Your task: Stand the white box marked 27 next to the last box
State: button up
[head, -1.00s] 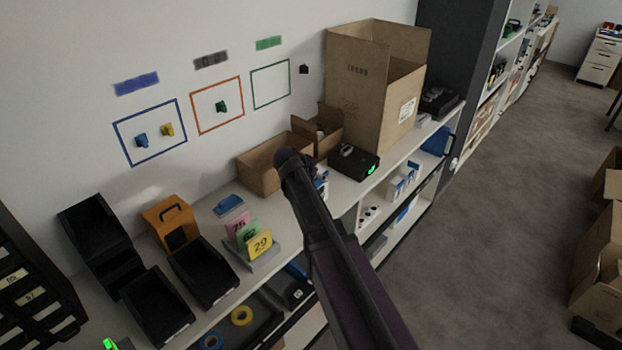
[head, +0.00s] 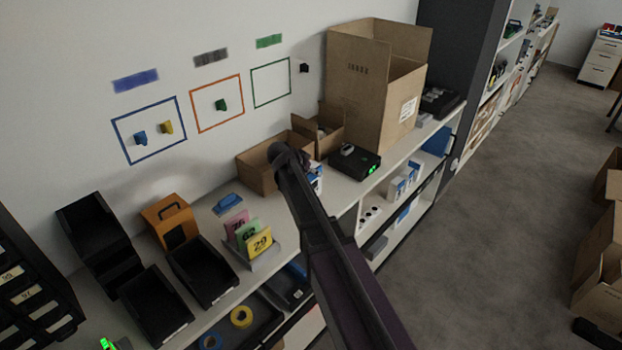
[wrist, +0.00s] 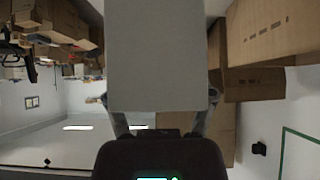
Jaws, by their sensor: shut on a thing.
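My gripper (wrist: 157,98) is shut on a plain pale box (wrist: 157,55), with one finger on each side of it in the wrist view. No number shows on the face turned to that camera. In the head view my arm hides most of the gripper; a small white and blue patch (head: 316,172) shows beside the arm, probably the held box. White and blue boxes (head: 397,188) stand on the shelf below the worktop, to the right of my arm. Their markings are too small to read.
A large open carton (head: 372,95) and a smaller open carton (head: 262,172) stand behind my arm. A black device with a green light (head: 354,163) sits near the worktop edge. A holder with numbered cards (head: 258,243) and black bins (head: 203,270) are at the left.

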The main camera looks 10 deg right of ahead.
jog(key=shift+f+b, duration=0.95)
jog(key=shift+f, duration=0.35)
jog(key=shift+f, duration=0.15)
jog(key=o, duration=1.2)
jog(key=shift+o, duration=0.2)
jog(key=shift+r, duration=0.3)
jog(key=shift+s+a+r+p, duration=0.35)
jog(key=shift+r+p, duration=0.1)
jog(key=shift+p, duration=0.15)
jog(key=p+v, duration=0.7)
jog(key=v, duration=0.3)
jog(key=shift+s+a, duration=0.15)
jog(key=shift+a, duration=0.1)
jog(key=shift+r, duration=0.15)
